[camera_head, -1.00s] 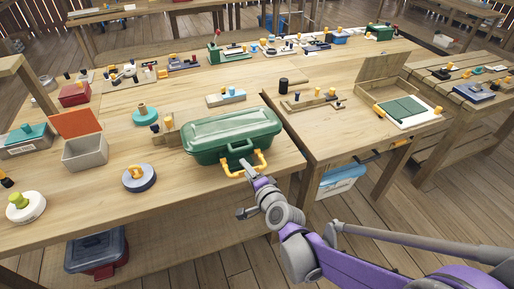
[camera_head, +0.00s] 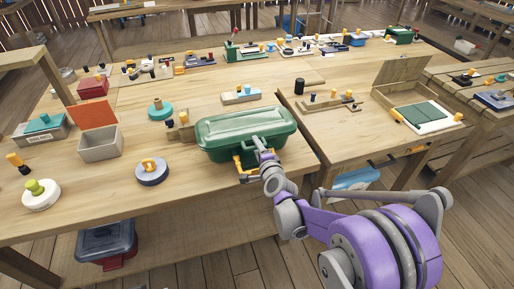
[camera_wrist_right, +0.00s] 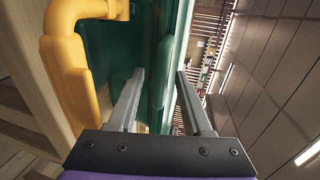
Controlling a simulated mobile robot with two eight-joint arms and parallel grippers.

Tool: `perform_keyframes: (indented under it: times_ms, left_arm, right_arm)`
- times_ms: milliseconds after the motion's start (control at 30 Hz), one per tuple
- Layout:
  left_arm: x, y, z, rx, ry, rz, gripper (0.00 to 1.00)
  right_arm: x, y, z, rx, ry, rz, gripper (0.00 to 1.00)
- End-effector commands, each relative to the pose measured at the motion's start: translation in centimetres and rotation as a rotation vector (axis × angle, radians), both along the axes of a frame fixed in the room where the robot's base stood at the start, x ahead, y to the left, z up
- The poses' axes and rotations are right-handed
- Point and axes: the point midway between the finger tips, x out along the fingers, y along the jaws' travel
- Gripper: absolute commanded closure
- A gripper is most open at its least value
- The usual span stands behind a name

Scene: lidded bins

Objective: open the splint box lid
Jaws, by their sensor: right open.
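The green splint box (camera_head: 248,135) sits at the front edge of the wooden table with its ribbed lid shut. It has orange clasps on its front, and part of that front is hidden by my right gripper (camera_head: 258,152). In the right wrist view, the gripper (camera_wrist_right: 160,75) is open, its two grey fingers apart. The green edge of the box (camera_wrist_right: 172,50) shows between and beyond the fingers. An orange clasp (camera_wrist_right: 75,65) is to the left of the fingers. I cannot tell whether a finger touches the box. My left gripper is not in view.
An open grey box with an orange lid (camera_head: 100,145) and a round dark piece (camera_head: 152,172) stand left of the splint box. A small wooden board (camera_head: 330,102) and an open wooden box (camera_head: 405,92) are to the right. The tabletop in front of the round piece is clear.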

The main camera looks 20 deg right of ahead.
Motion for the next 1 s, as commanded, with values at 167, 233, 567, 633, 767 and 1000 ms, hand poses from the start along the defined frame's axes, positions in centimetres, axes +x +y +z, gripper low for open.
perform_keyframes:
  times_ms: [167, 233, 567, 633, 767, 1000]
  left_arm:
    - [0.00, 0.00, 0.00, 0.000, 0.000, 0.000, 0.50]
    - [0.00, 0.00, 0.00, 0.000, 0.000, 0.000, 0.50]
    - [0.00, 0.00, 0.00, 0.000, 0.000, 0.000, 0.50]
    - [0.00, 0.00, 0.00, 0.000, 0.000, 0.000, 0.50]
    - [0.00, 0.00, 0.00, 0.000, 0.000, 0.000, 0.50]
    - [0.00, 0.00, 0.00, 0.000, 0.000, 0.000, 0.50]
  right_arm:
    - [0.12, 0.01, -0.03, 0.000, 0.000, 0.000, 0.50]
    - [0.11, 0.01, -0.02, 0.000, 0.000, 0.000, 0.50]
    - [0.09, 0.01, -0.02, 0.000, 0.000, 0.000, 1.00]
    - [0.09, 0.00, -0.02, 0.000, 0.000, 0.000, 1.00]
    - [0.08, 0.00, -0.03, 0.000, 0.000, 0.000, 1.00]
    - [0.08, 0.00, -0.03, 0.000, 0.000, 0.000, 1.00]
